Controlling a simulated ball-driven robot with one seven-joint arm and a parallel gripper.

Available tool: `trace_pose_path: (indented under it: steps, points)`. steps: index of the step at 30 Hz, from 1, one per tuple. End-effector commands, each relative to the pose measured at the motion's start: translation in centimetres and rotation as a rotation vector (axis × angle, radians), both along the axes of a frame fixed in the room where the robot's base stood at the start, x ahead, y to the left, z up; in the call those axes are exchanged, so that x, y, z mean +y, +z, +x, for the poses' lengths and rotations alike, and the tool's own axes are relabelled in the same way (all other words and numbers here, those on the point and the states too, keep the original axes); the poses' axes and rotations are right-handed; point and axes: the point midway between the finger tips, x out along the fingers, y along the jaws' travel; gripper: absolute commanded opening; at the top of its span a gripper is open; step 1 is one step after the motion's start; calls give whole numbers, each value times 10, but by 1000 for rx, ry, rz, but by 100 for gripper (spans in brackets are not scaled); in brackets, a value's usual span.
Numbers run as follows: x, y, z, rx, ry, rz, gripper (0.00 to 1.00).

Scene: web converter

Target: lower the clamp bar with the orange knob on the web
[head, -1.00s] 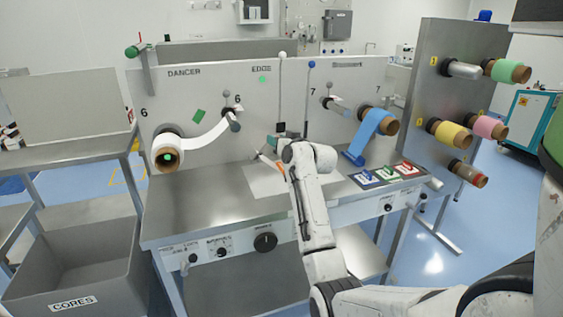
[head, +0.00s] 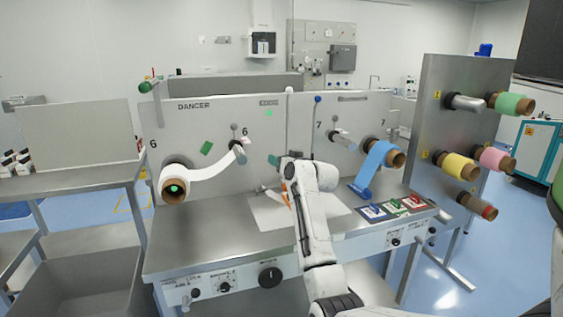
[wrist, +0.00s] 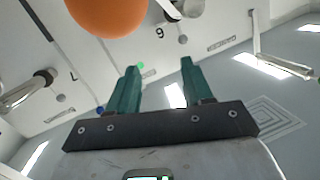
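The orange knob (wrist: 108,12) is a large round ball at the top of the wrist view, very near the camera and cut off by the frame's edge. My gripper (wrist: 162,72) is open, its two green fingers apart with nothing seen between them. The knob appears above and left of the fingers, apart from them in the picture. In the head view an orange patch (head: 285,196) shows beside my wrist; I cannot tell which part it is. The white web (head: 210,172) runs from a roll at left up to a roller. The clamp bar is not clearly visible.
A blue web (head: 376,158) hangs from a roll at right. Red, green and blue cards (head: 398,206) lie on the bench (head: 205,240). Spare rolls (head: 455,165) project from a panel at right. The bench's left part is clear.

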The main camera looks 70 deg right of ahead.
Motion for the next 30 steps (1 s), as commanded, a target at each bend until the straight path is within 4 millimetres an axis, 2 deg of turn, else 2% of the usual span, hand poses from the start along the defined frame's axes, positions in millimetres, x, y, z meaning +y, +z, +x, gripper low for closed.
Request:
trace_pose_path:
  steps: [9,14,30]
  points:
    - [0,-1,-1,2,0,1,57]
    - [6,-1,-8,0,-1,0,57]
    - [57,10,-74,0,-1,0,57]
